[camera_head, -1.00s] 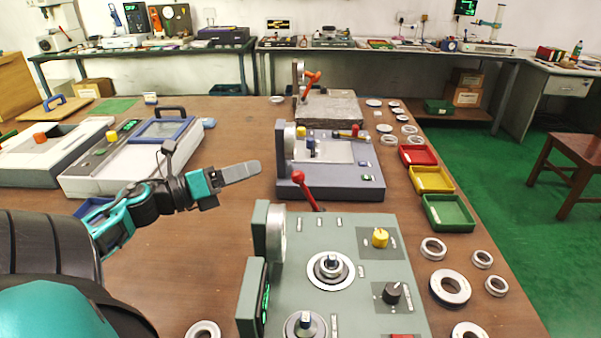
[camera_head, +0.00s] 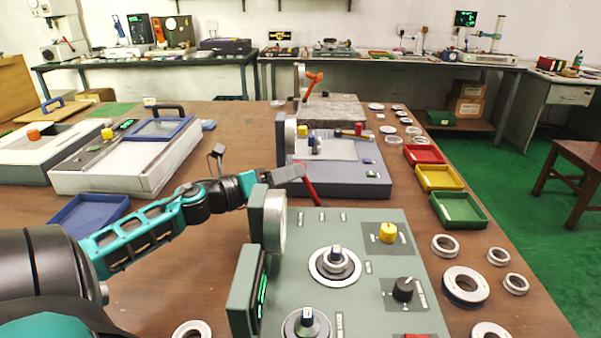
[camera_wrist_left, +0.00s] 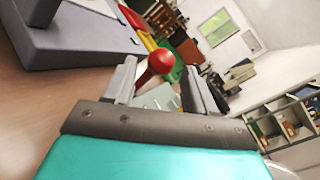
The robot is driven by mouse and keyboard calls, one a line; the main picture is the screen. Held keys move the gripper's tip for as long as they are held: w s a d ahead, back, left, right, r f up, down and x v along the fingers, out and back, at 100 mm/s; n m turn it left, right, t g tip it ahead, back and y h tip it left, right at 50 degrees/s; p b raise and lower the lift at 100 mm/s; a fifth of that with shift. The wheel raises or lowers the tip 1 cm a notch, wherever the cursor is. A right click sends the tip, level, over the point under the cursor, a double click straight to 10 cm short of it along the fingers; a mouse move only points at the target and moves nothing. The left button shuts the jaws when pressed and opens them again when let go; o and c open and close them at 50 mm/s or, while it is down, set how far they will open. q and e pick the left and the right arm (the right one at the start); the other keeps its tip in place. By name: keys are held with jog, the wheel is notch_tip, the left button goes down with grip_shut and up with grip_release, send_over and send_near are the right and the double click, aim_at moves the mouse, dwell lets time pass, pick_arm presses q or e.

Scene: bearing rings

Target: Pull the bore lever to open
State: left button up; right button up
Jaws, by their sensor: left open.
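The bore lever is a red lever at the far edge of the green-grey gauge machine (camera_head: 350,285). In the head view its red shaft (camera_head: 311,188) shows, and its ball knob is hidden behind my left gripper (camera_head: 290,173). In the left wrist view the red ball knob (camera_wrist_left: 161,61) sits between the two fingers of my left gripper (camera_wrist_left: 155,80), with a gap visible on each side. My left gripper is open around the knob. My right gripper is not in view.
A grey-blue machine (camera_head: 345,178) stands just beyond the lever. Red, yellow and green trays (camera_head: 460,210) line the right, with several bearing rings (camera_head: 466,286) nearer. A blue tray (camera_head: 90,215) lies left of my arm. White machines (camera_head: 125,165) stand at the left.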

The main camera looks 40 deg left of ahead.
aim_at(311, 191)
pick_arm(q)
jog(key=shift+x, duration=1.8)
jog(key=shift+c, duration=0.4)
grip_shut()
